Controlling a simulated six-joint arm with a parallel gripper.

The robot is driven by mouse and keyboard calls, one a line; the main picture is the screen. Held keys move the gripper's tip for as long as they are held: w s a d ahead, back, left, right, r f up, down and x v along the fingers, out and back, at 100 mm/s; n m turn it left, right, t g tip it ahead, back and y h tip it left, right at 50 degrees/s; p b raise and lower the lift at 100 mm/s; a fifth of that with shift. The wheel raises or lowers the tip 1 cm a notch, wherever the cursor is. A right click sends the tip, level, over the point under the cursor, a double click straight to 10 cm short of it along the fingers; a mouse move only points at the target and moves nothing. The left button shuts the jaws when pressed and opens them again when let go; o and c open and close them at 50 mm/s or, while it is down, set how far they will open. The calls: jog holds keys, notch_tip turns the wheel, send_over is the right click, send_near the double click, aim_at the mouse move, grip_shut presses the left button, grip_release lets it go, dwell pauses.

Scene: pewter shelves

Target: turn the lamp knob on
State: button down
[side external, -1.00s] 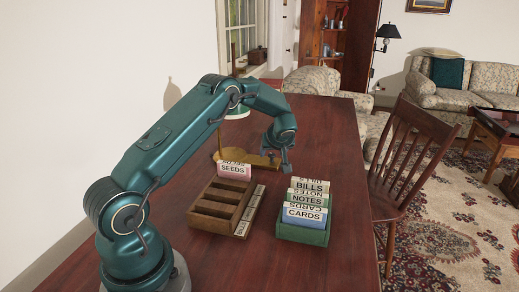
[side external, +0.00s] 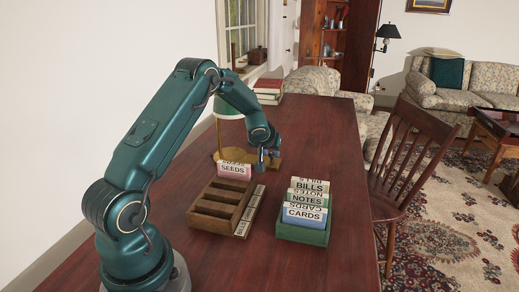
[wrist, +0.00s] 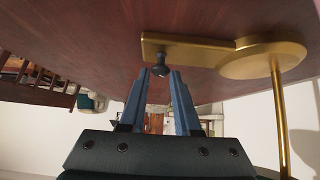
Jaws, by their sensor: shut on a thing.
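The desk lamp has a brass base (side external: 232,154) on the far part of the table, with a thin stem and a pale green shade (side external: 229,108) partly behind my arm. In the wrist view the round brass base (wrist: 264,60) has a flat arm, and the dark lamp knob (wrist: 160,69) sits at the end of it. My gripper (wrist: 159,72) is shut on the knob, with one blue finger on each side. In the side view my gripper (side external: 262,163) is at the base's right part, and the knob is too small to make out there.
A wooden tray (side external: 207,222) with a SEEDS card (side external: 235,171) stands on the table (side external: 335,130) nearer the camera. A green box (side external: 301,237) of labelled cards stands to its right. Red books (side external: 268,86) lie at the far left. The table's right side is clear.

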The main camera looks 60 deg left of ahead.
dwell(0.3)
jog(key=c, duration=0.6)
grip_release()
jog(key=shift+v, duration=2.55)
